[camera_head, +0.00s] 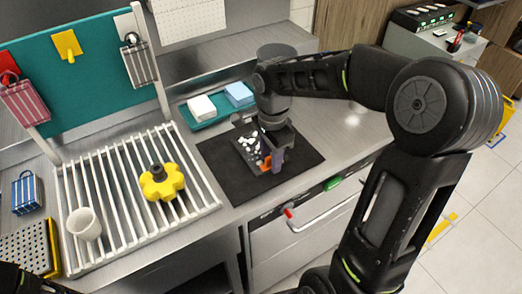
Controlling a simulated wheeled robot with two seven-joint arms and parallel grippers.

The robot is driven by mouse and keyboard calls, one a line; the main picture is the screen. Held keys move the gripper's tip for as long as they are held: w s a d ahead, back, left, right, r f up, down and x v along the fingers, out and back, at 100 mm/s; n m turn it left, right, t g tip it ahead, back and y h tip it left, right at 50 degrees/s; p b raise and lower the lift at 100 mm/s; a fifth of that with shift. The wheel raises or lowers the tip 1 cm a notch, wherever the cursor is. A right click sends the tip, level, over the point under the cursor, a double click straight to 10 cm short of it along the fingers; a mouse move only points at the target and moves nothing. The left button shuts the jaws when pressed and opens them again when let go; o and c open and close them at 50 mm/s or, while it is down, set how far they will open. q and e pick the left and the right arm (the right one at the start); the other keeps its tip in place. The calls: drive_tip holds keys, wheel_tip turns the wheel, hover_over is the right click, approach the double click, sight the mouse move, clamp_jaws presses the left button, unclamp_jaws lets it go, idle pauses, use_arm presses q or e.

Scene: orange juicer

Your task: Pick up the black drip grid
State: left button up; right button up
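A small dark slab with white spots (247,148) lies on the black mat (222,171) on the steel counter. It looks like the black drip grid. My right gripper (272,160) points down at the slab's right end, with purple and orange parts beside its fingers. The fingers overlap the slab's edge in the picture; I cannot tell whether they grip it. The gripper hides that end. My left gripper is not in view; only a black part of mine shows at the lower left corner.
A white slatted rack (112,183) left of the mat holds a yellow knob-shaped part (161,183) and a white cup (84,224). A teal tray (202,122) with white and blue cloths sits behind the mat.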

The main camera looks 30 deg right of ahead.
drive_tip(key=shift+c, duration=0.6)
clamp_jaws()
